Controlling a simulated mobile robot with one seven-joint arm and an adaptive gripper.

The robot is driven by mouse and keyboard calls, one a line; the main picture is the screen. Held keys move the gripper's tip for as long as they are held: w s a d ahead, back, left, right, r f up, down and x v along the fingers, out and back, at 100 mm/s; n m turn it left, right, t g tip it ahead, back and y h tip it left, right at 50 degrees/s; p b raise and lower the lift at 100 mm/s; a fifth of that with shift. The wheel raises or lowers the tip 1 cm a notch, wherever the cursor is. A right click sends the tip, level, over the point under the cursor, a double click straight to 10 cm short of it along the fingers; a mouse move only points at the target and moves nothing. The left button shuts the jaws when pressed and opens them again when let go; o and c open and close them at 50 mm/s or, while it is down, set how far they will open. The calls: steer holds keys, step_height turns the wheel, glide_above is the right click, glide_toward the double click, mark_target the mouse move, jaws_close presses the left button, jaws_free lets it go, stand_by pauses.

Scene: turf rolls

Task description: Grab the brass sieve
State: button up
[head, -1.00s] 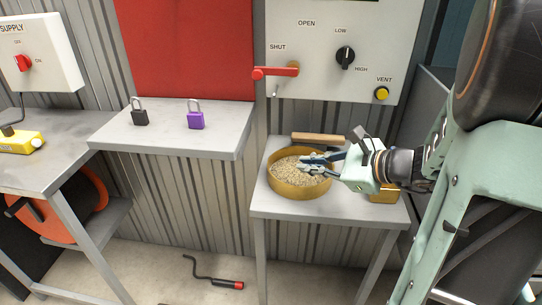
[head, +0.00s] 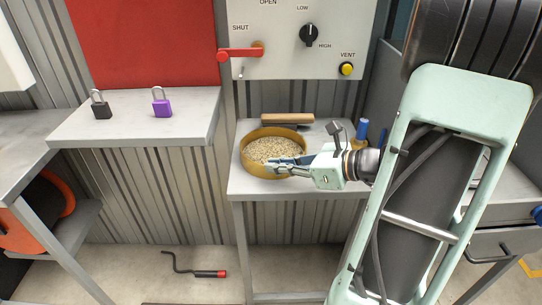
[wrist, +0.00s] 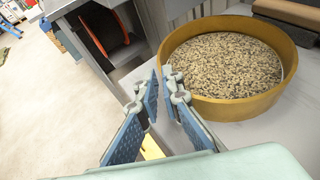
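The brass sieve (head: 248,164) is a round, shallow golden pan full of pale grain, standing on a small grey table. In the wrist view the sieve (wrist: 240,107) fills the upper right. My gripper (head: 272,164) reaches in from the right, its blue-padded fingers at the sieve's near right side, partly covering the rim. In the wrist view my gripper (wrist: 162,78) shows a narrow gap between its fingertips, beside the sieve's rim. I cannot tell whether a finger touches the rim. Nothing is seen held.
A wooden-topped block (head: 287,119) lies behind the sieve, and a blue-topped item (head: 361,130) stands at the table's back right. A red lever (head: 238,54) is on the panel above. Padlocks sit on the left shelf; a crank bar (head: 208,273) lies on the floor.

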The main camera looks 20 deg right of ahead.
mark_target(253, 164)
steer(key=b+x, duration=0.1)
steer(key=x, duration=0.6)
steer(key=shift+f, duration=0.15)
steer(key=shift+w+a, duration=0.2)
steer(key=shift+w, duration=0.05)
jaws_close()
